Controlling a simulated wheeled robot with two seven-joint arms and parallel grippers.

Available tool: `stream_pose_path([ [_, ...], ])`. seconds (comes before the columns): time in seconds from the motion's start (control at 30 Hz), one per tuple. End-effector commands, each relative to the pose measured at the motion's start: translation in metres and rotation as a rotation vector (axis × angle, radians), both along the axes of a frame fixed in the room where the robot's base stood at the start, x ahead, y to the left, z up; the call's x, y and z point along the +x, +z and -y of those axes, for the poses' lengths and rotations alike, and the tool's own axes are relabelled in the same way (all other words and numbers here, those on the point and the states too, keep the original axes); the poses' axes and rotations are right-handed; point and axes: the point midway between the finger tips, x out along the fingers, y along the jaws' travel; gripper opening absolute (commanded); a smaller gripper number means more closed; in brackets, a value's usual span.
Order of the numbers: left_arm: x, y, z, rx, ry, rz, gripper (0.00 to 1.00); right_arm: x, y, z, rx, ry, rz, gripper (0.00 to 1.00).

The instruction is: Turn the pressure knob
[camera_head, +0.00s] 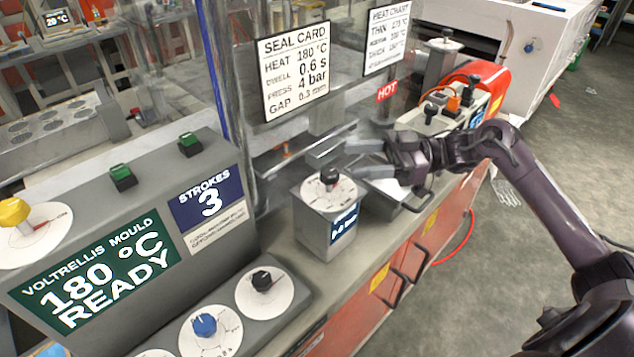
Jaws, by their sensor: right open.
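A grey box (316,229) stands on the bench. Its blue label is too small to read surely, and its top carries a white dial with a black knob (329,175), which may be the pressure knob. My right gripper (353,159) comes in from the right with its fingers spread and empty. Its fingertips are just right of the black knob, seemingly apart from it. On a lower panel are another black knob (262,280) and a blue knob (204,324) on white dials. A yellow knob (14,212) sits at the far left. My left gripper is out of view.
A seal card (294,72) reading 180 °C, 0.6 s and 4 bar hangs on the clear guard behind. The moulding console (100,270) reads 180 °C READY. A red-and-grey unit with black levers (430,115) stands behind my right arm. Floor at right is open.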

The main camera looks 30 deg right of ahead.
Motion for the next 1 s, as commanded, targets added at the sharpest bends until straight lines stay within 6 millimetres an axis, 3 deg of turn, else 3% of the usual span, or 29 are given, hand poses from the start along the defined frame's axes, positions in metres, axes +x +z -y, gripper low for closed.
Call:
stream_pose_path([
  [0.03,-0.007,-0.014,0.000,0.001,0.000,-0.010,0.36,0.000,-0.014,0.000,0.000,0.000,0.000,0.55],
  [0.23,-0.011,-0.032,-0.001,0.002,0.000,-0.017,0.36,0.000,-0.031,0.000,0.000,0.000,0.001,0.55],
  [0.37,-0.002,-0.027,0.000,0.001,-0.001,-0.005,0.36,0.002,-0.029,-0.007,0.002,0.002,0.002,0.55],
  [0.53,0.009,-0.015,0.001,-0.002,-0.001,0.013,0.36,0.010,-0.025,-0.031,0.003,0.003,0.003,0.55],
  [0.8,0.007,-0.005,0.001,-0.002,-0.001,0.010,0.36,0.023,-0.027,-0.066,0.003,0.001,0.001,0.55],
  [1.0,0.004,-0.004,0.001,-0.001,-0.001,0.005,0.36,0.026,-0.029,-0.074,0.000,0.000,0.001,0.55],
])
